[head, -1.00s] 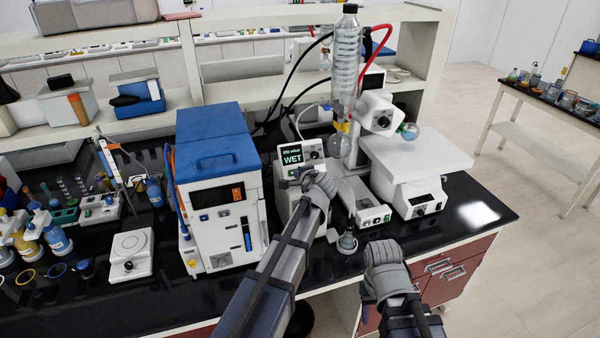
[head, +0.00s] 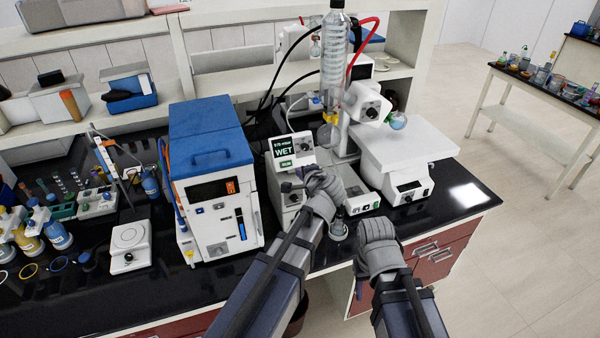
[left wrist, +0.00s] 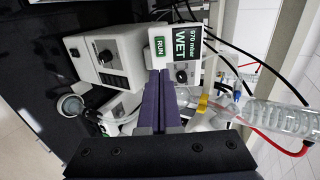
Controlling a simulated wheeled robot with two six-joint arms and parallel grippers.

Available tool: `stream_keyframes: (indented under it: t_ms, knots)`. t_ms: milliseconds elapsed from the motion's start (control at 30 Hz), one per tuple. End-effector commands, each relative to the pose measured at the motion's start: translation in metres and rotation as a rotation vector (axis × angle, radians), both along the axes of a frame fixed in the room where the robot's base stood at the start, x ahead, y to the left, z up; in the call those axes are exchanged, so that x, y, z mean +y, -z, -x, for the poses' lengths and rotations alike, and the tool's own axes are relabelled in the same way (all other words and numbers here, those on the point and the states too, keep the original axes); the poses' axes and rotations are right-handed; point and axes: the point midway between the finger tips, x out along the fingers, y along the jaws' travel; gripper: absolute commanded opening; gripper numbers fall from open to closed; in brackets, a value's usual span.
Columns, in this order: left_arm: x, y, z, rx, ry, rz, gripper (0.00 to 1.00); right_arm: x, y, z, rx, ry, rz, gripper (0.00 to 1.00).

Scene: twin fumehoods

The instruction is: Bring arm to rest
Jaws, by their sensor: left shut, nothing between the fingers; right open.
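My left gripper (head: 300,186) is in front of the vacuum controller (head: 293,152), whose green screen reads WET with a mbar value. In the left wrist view the left gripper's fingers (left wrist: 160,85) are together with nothing between them, just short of the controller's front (left wrist: 188,50), with its RUN label and black knob. Whether they touch it is hard to tell. My right gripper (head: 375,232) is low at the bench's front edge, right of the left one. It is open and empty, though its fingertips are mostly hidden.
A glass condenser (head: 335,60) with a red hose stands behind the grippers. A white hotplate-like unit (head: 407,150) is to the right. A blue-topped white instrument (head: 213,185) stands left of my left arm. Red drawers (head: 430,258) are below the bench edge.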

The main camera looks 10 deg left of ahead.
Motion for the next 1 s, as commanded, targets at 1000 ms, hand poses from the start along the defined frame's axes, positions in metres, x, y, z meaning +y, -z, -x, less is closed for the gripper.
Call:
stream_keyframes:
  t_ms: [1000]
  knots:
    - [-0.070, 0.231, 0.167, 0.375, -0.419, 0.582, 0.00, 0.000, 0.133, 0.000, -0.002, -0.005, 0.001, 0.50]
